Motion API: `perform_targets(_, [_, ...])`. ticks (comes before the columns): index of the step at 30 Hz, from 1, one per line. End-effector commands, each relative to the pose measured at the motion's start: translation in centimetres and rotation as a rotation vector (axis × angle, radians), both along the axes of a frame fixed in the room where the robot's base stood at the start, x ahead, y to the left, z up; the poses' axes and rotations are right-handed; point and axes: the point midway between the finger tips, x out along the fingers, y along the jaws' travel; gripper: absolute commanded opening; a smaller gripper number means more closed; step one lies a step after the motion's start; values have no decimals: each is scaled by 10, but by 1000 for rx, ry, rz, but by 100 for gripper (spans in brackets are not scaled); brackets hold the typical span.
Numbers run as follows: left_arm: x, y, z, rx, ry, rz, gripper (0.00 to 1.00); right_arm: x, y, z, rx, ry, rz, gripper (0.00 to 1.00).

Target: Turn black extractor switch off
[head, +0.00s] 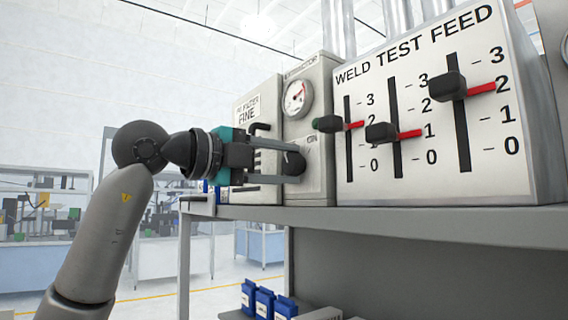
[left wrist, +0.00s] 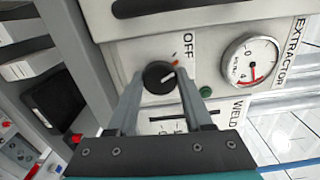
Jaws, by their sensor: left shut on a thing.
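The black extractor switch (head: 294,163) is a round knob on the grey extractor box (head: 318,185), below a dial gauge. In the left wrist view the knob (left wrist: 157,77) bears a white line pointing right and slightly up, with an orange mark beside its rim. The word OFF (left wrist: 188,45) stands to its upper right. My left gripper (head: 290,164) is shut on the knob, one finger on each side; the fingers also show in the left wrist view (left wrist: 160,92). The fingers partly hide the knob in the head view. My right gripper is not in view.
The weld test feed panel (head: 370,185) with several black sliders and red pointers stands close on the right. A filter box (head: 264,195) adjoins on the left. A grey shelf (head: 400,221) runs below. Blue boxes (head: 265,302) stand lower down.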

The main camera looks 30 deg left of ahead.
Motion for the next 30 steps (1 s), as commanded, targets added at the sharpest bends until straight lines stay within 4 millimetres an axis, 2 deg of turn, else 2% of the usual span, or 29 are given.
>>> perform_targets(12, [0, 1, 0, -244, 99, 2, 0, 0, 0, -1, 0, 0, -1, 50])
perform_targets(30, [0, 1, 0, -312, 128, 2, 0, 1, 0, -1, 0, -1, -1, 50])
